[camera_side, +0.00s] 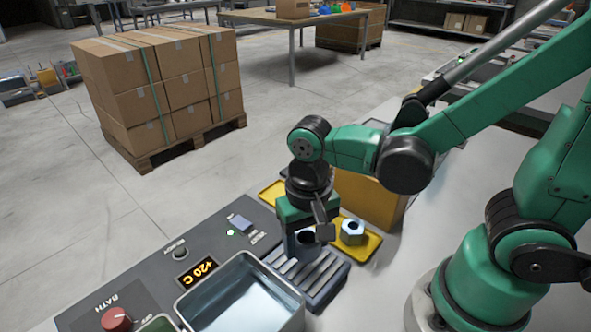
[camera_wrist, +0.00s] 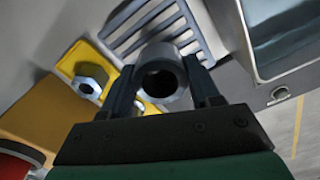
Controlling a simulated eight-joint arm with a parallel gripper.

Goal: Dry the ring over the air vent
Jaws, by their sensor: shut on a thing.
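My gripper (camera_side: 308,238) points down beside the near edge of a yellow tray. In the wrist view its two dark fingers (camera_wrist: 163,76) are shut on a grey metal ring (camera_wrist: 178,97), one on each side. The ring's round dark hole faces the wrist camera. In the side view the ring (camera_side: 298,247) is partly hidden by the fingers. The slatted grey air vent (camera_side: 318,284) lies just in front of the ring; it also shows in the wrist view (camera_wrist: 150,22). The ring overlaps the vent's edge in the picture; I cannot tell its height above it.
A hex nut (camera_side: 352,232) sits on the yellow tray (camera_side: 370,246). A liquid-filled metal bath (camera_side: 185,309) stands left of the vent.

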